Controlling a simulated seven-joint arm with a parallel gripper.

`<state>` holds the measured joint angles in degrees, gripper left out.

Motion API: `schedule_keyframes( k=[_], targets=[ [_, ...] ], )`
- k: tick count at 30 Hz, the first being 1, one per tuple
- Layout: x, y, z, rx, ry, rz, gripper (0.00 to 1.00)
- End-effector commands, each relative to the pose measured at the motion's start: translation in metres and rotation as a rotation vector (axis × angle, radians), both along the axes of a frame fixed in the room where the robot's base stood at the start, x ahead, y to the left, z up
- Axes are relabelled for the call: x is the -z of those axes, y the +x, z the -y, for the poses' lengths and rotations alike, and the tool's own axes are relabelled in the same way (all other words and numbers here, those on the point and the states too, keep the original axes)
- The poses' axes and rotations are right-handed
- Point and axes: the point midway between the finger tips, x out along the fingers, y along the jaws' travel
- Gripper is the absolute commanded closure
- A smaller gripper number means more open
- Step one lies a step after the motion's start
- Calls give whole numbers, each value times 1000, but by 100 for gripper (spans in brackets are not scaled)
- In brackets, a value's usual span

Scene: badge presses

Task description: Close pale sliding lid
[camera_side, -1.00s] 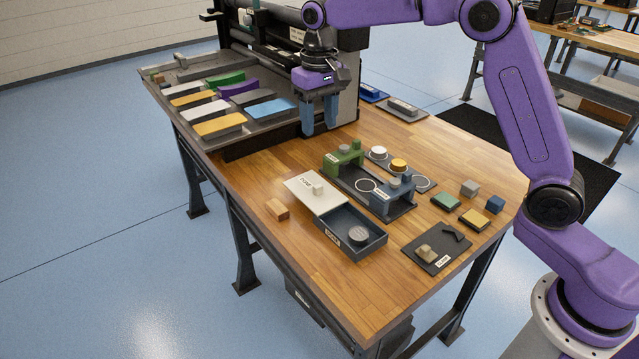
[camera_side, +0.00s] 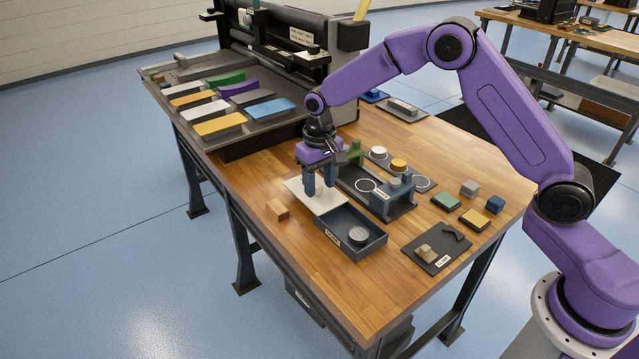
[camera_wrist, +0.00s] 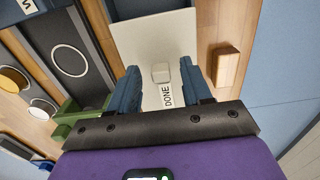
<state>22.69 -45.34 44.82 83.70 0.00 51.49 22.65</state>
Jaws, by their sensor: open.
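The pale sliding lid (camera_side: 325,204) lies slid back off the dark tray (camera_side: 372,250), which stands open in the side view with a round grey disc (camera_side: 358,234) inside. In the wrist view the lid (camera_wrist: 150,40) carries a small pale knob (camera_wrist: 161,73) and a "DONE" label. My gripper (camera_side: 320,190) is just over the lid, fingers pointing down. In the wrist view its blue fingers (camera_wrist: 166,85) are open, one on each side of the knob and apart from it.
A wooden block (camera_side: 278,209) lies left of the lid. A green and blue fixture (camera_side: 378,187) stands close on the right. A dark plate with a clamp (camera_side: 437,254) and several small blocks lie further right. The table front left is clear.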

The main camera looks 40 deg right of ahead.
Motion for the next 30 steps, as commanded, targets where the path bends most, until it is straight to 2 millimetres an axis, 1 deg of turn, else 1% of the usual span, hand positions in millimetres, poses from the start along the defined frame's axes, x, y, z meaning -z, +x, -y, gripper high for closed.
schedule_keyframes(
  k=[4,12,13,14,15,17,22,25,30],
  targets=[
    [7,0,0,0,0,0,51],
    [8,0,0,0,0,0,51],
    [8,0,0,0,0,0,58],
    [8,0,0,0,0,0,67],
    [8,0,0,0,0,0,80],
    [8,0,0,0,0,0,100],
    [8,-1,0,0,0,0,100],
    [8,-5,0,-1,0,0,100],
    [7,-26,-1,0,-1,-2,100]
  ],
)
